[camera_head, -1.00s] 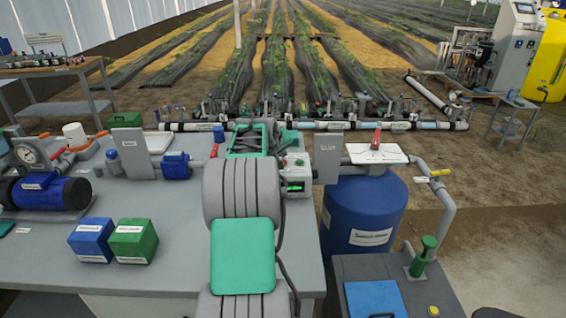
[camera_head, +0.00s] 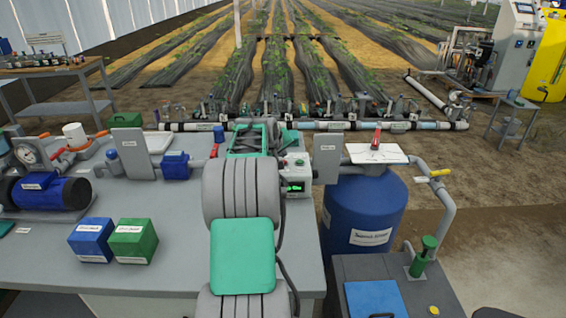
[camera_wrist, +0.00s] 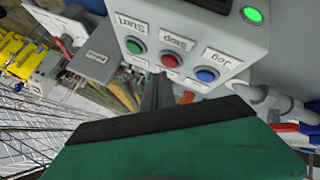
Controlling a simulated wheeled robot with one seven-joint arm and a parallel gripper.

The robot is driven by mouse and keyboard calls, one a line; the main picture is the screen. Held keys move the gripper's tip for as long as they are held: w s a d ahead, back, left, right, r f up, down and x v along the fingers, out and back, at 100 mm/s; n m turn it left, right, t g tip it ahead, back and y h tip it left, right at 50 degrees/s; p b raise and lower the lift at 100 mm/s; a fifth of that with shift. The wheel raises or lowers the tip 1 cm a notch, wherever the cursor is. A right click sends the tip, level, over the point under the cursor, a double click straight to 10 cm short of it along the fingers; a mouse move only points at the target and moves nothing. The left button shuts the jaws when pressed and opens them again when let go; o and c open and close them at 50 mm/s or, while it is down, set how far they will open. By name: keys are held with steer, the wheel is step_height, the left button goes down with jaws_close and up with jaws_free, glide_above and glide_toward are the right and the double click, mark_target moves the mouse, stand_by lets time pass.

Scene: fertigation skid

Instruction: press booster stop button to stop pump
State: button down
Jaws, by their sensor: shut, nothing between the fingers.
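The control box (camera_head: 296,172) stands at the bench's right end, just right of my arm, with a small green-lit display. In the wrist view the grey box (camera_wrist: 205,35) fills the top, its labels upside down. The red Stop button (camera_wrist: 170,61) sits between the green Start button (camera_wrist: 135,46) and the blue Jog button (camera_wrist: 206,75). A green lamp (camera_wrist: 252,15) is lit. My gripper (camera_wrist: 159,82) is shut and empty, its dark fingertips just below the Stop button in the picture. I cannot tell whether they touch it. My arm largely hides the gripper in the head view.
A grey upright plate (camera_head: 327,157) and a blue tank (camera_head: 362,212) stand right of the box. Blue and green boxes (camera_head: 133,241) and a blue pump (camera_head: 50,193) sit on the bench at left. Pipes run behind. Open bench lies left of my arm.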

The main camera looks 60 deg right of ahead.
steer(key=shift+f, duration=0.4)
steer(key=shift+f+b, duration=0.45)
stand_by(0.6)
steer(key=shift+r, duration=0.1)
steer(key=shift+r+p, duration=0.5)
steer(key=shift+r, duration=0.2)
steer(key=shift+r, duration=0.1)
steer(key=shift+r+p, duration=1.55)
steer(key=shift+r, duration=0.9)
